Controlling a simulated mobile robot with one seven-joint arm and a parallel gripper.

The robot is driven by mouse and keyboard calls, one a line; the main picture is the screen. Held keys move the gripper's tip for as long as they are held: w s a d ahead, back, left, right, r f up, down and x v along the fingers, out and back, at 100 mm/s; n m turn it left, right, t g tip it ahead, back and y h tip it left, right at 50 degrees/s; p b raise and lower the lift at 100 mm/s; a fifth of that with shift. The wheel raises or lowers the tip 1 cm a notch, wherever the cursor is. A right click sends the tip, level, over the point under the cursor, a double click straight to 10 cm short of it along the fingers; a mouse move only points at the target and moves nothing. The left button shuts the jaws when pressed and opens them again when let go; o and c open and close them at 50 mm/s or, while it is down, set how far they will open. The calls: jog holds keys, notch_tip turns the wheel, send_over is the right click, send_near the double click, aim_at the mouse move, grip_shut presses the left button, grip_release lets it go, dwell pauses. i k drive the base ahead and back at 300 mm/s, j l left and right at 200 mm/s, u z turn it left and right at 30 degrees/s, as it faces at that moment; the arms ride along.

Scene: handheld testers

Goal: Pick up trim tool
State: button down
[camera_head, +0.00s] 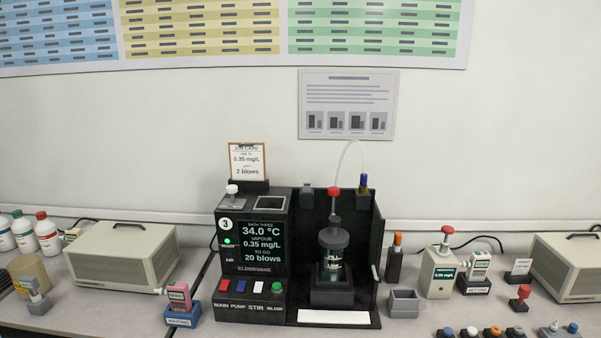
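No label marks the trim tool, so I cannot tell for sure which item it is. One candidate is a small upright item with an orange top (397,240), standing in a dark block (394,266) just right of the black apparatus. Another is a small item with a blue top (364,182) at the upper right of the apparatus. A red-knobbed piece (523,292) stands on the bench at the right. My gripper is not in view.
The black apparatus (251,312) with a screen and buttons stands mid-bench. A grey open box (404,303) and a beige device with a red knob (439,272) are right of it. Handheld testers sit in docks marked WAITING (180,319) and GETTING (475,289). Several knobs line the front right.

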aim_at(524, 292)
jog(key=l+z, duration=0.15)
jog(key=l, duration=0.35)
jog(key=i+l+z, duration=0.45)
jog(key=i+l, duration=0.25)
jog(key=i, duration=0.15)
